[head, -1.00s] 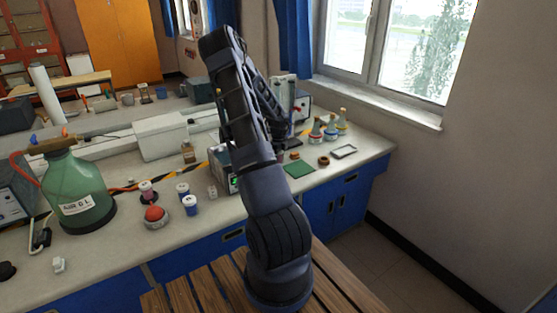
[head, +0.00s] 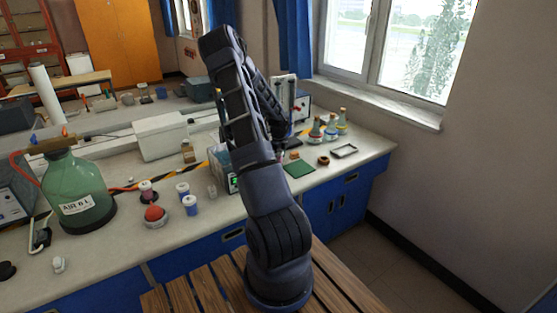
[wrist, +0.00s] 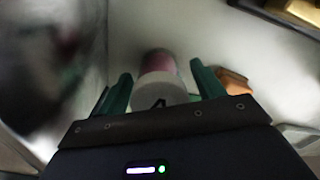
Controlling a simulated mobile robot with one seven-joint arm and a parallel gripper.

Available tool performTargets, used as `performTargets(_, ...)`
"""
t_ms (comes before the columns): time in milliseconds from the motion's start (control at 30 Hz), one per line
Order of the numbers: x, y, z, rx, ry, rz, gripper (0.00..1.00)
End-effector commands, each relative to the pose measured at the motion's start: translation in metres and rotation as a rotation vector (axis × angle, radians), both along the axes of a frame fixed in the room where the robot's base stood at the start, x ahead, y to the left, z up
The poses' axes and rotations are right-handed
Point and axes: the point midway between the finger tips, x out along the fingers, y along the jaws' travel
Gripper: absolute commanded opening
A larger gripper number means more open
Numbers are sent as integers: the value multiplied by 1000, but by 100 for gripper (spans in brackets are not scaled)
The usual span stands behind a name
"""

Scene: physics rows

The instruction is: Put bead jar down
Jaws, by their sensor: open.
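The bead jar (wrist: 158,65), pinkish with a pale round lid marked in black, shows in the wrist view. It appears to stand on a pale surface, which the blur makes hard to judge. My gripper (wrist: 162,82) is open, with its two green fingers on either side of the jar's lid end and a visible gap at each side. In the head view my own arm hides the gripper and this jar.
In the wrist view an orange-brown object (wrist: 235,82) lies close right of the right finger, and a dark blurred block fills the left. In the head view, a green mat (head: 299,169), brown ring (head: 323,160), tray (head: 344,151) and several flasks (head: 331,129) occupy the bench's right end.

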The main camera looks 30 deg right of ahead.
Motion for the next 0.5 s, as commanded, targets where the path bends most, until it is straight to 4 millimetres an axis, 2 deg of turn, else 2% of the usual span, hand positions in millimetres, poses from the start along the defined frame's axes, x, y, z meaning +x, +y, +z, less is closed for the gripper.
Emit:
performTargets(300,1,1,60,-1,-4,2,68)
performTargets(500,1,0,92,-2,-3,2,68)
